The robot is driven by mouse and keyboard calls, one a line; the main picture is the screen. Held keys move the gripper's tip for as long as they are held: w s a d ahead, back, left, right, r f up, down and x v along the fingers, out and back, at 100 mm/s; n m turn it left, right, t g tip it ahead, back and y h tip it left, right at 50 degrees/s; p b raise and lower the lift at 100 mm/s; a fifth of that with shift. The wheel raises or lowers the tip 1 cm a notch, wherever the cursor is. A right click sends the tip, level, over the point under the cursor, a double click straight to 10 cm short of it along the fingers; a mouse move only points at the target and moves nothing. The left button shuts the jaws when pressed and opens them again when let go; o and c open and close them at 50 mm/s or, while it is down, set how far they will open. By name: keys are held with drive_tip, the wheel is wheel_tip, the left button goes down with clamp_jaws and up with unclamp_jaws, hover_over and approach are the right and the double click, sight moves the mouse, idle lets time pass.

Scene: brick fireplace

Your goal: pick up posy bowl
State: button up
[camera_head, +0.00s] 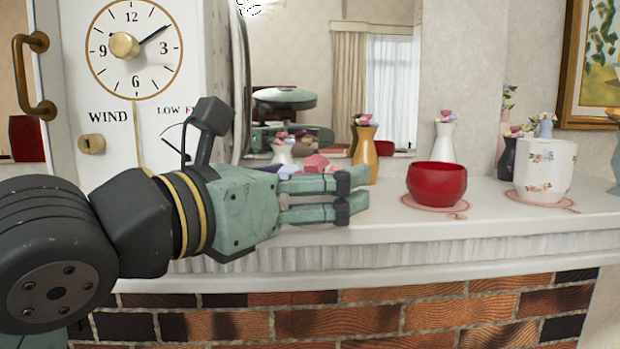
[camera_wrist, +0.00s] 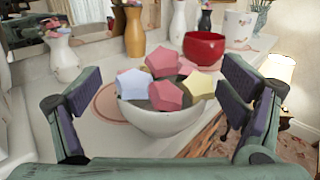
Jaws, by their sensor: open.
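The posy bowl, a white bowl (camera_wrist: 165,123) filled with faceted pink, pale blue and yellow blooms (camera_wrist: 165,95), stands on a round pink mat on the mantel in the wrist view. My gripper (camera_wrist: 162,88) is open, with one finger on each side of the bowl and a visible gap on both sides. In the head view my gripper (camera_head: 351,195) reaches right along the mantel. There it hides most of the bowl, and only some pink blooms (camera_head: 320,164) show above the fingers.
A red bowl (camera_head: 437,184) and a white floral pot (camera_head: 546,172) stand on mats farther right on the mantel (camera_head: 400,222). An orange vase (camera_head: 365,155) and white vases stand behind. A white clock-faced cabinet (camera_head: 140,120) is at left. The mantel's front edge is close.

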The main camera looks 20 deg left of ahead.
drive_tip(key=shift+s, duration=0.1)
drive_tip(key=v, duration=1.2)
